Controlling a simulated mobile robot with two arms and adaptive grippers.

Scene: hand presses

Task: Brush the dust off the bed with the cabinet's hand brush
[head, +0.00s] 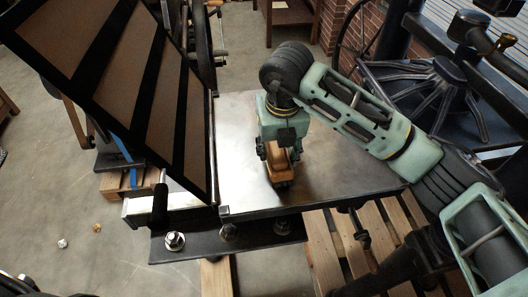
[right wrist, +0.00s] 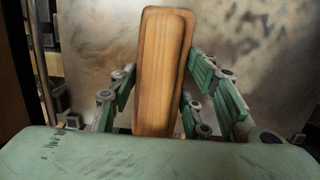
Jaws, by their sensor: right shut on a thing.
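The hand brush (head: 281,166) has a wooden back and is gripped over the metal bed in the head view. Its long wooden top fills the middle of the right wrist view (right wrist: 163,70). My right gripper (head: 279,158) is shut on the brush, with a finger on each side of the wood. The bristles are mostly hidden under the wood, so I cannot tell whether they touch the bed. The bed (head: 330,178) is a flat grey plate. Dark smudges of dust show on it in the right wrist view (right wrist: 255,30). My left gripper is not in view.
A raised black frame with brown panels (head: 130,90) stands along the bed's left edge. A dark spoked wheel (head: 425,88) is at the right behind my arm. Wooden pallets (head: 340,245) lie below the bed. A dark bolted rail (head: 225,237) runs along the front.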

